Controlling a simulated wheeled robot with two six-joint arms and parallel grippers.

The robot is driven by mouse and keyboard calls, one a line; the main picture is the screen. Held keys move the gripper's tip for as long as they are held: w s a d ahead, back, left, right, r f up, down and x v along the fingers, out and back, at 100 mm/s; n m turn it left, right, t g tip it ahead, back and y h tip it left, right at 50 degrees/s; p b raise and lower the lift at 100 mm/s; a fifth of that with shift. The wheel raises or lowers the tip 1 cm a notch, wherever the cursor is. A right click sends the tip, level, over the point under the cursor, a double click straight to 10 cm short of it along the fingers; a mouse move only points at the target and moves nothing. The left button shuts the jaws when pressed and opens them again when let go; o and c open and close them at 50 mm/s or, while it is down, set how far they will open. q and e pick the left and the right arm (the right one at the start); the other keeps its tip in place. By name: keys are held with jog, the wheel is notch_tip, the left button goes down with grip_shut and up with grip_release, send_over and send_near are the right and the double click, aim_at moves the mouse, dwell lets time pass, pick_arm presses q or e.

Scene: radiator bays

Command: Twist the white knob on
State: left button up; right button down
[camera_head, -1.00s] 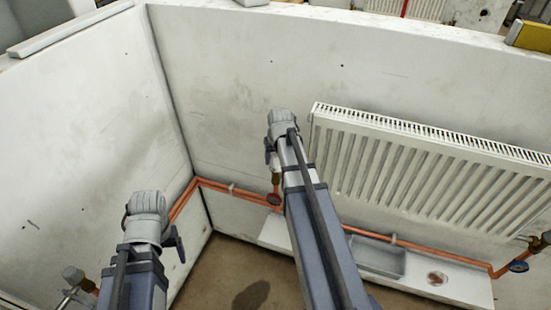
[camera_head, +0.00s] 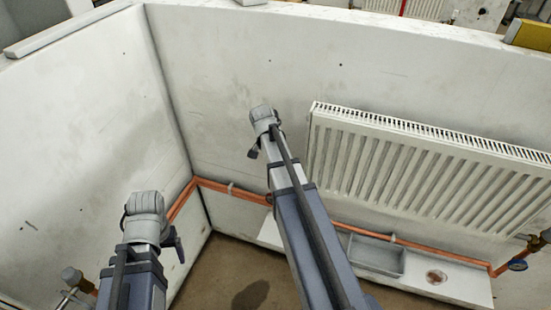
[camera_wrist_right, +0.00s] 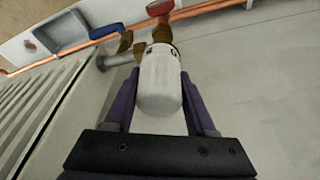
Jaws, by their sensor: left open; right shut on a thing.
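The white knob (camera_wrist_right: 160,82) is a pale cylinder between the dark fingers of my right gripper (camera_wrist_right: 160,105) in the right wrist view. Its far end meets or overlaps a brass valve (camera_wrist_right: 161,34) beside the radiator (camera_wrist_right: 38,112). I cannot tell whether it is seated there. In the head view, my right arm hides the knob and this valve. My left gripper (camera_head: 178,243) is open and empty at the lower left, in front of the left wall.
A copper pipe (camera_head: 240,192) runs low along the walls. A white ledge (camera_head: 462,285) below the radiator carries a grey tray (camera_head: 375,256). A red handle (camera_wrist_right: 160,8) and a blue handle (camera_wrist_right: 106,30) are near the valve. Another grey-capped fitting (camera_head: 72,275) is at lower left.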

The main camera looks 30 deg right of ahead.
jog(key=shift+s+d+m, duration=0.1)
jog(key=shift+m, duration=0.3)
grip_release()
jog(key=shift+r, duration=0.1)
dwell(0.5)
jog(key=shift+r+p, duration=3.95)
jog(key=shift+p, duration=0.1)
